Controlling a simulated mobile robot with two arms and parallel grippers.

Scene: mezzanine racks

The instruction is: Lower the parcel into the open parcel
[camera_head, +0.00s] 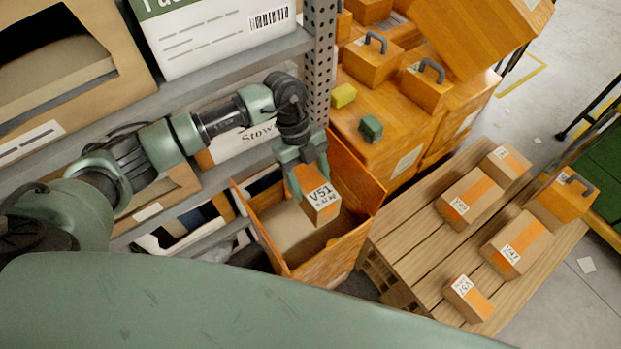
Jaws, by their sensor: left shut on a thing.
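My left gripper (303,165) is shut on a small orange-and-tan parcel (320,205) with a white label reading V51. It holds the parcel over the mouth of the open parcel (330,264), a large orange box with raised flaps. The inside of the open parcel shows a plain tan surface. The held parcel hides part of the box's far interior, and I cannot tell how far below the rim its lower end is. My right gripper is out of view.
A wooden pallet (417,252) on the right carries several labelled parcels. Stacked orange boxes (390,125) stand behind the open parcel. A grey metal shelf with a perforated upright (320,60) is close behind my left arm. Bare floor shows at the far right.

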